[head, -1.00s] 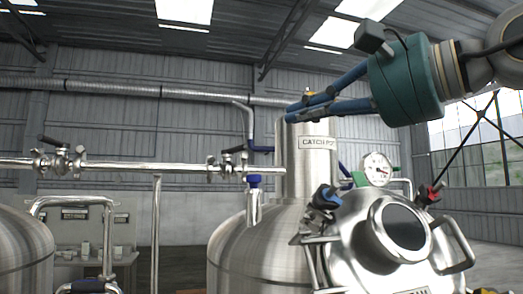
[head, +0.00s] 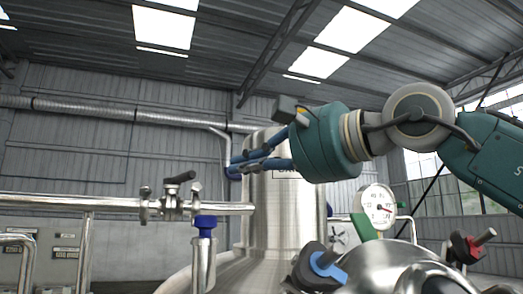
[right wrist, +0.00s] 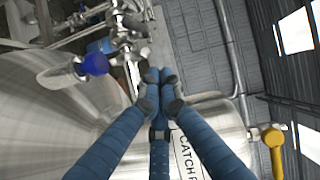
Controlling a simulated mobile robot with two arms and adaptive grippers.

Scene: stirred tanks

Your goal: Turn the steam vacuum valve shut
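No readable label marks the steam vacuum valve, so I cannot tell which valve it is. A black-handled valve (head: 178,180) sits on the horizontal steel pipe at left; pipe fittings (right wrist: 125,28) show ahead of my fingers in the right wrist view. A valve with a blue cap (head: 205,223) stands below the pipe; its cap (right wrist: 95,64) also shows in the right wrist view. My right gripper (head: 236,166) is in front of the catch pot's left edge, above the pipe's right end. Its blue fingers (right wrist: 160,78) meet at the tips, with nothing visible between them. My left gripper is out of view.
The tall steel catch pot (head: 287,215) stands behind my right gripper. A round gauge (head: 377,208), a blue-handled valve (head: 326,264) and a red-handled valve (head: 468,247) are at lower right. A yellow handle (right wrist: 273,139) is beside the pot in the wrist view.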

